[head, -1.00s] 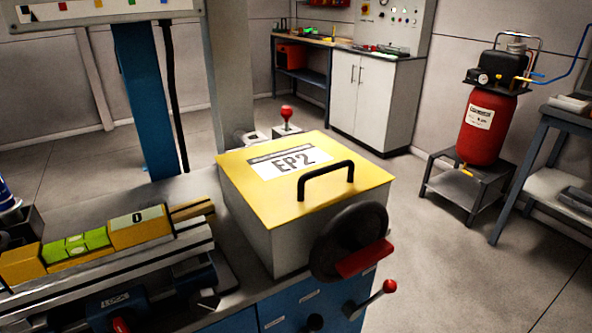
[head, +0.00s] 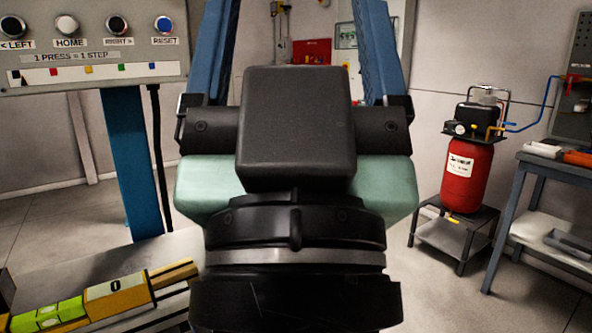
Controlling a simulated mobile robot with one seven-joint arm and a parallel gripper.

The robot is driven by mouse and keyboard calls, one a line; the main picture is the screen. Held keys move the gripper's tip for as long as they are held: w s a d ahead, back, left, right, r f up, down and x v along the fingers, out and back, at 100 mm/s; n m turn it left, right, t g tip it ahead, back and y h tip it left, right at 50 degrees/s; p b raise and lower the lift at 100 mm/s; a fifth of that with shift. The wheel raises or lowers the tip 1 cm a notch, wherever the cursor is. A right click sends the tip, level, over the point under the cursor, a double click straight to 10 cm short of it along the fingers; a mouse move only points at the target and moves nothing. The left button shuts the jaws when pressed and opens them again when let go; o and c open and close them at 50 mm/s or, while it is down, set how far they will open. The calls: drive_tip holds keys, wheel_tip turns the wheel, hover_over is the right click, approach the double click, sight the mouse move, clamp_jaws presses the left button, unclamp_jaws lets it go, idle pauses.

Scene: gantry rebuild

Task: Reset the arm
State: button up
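A grey control panel (head: 92,75) is at the upper left. It has a blue button (head: 163,24) labelled RESET, and other buttons labelled LEFT (head: 14,27), HOME (head: 67,26) and RIGHT (head: 117,27). Its sign reads "1 PRESS = 1 STEP".
A yellow block marked 0 (head: 117,296) and green blocks (head: 48,315) lie on the rail at lower left. A blue post (head: 132,160) stands below the panel. A red compressor tank (head: 467,172) and a workbench (head: 535,180) are at right. My arm hides the middle.

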wheel_tip(320, 180, up, 19)
drive_tip(key=p, duration=1.9)
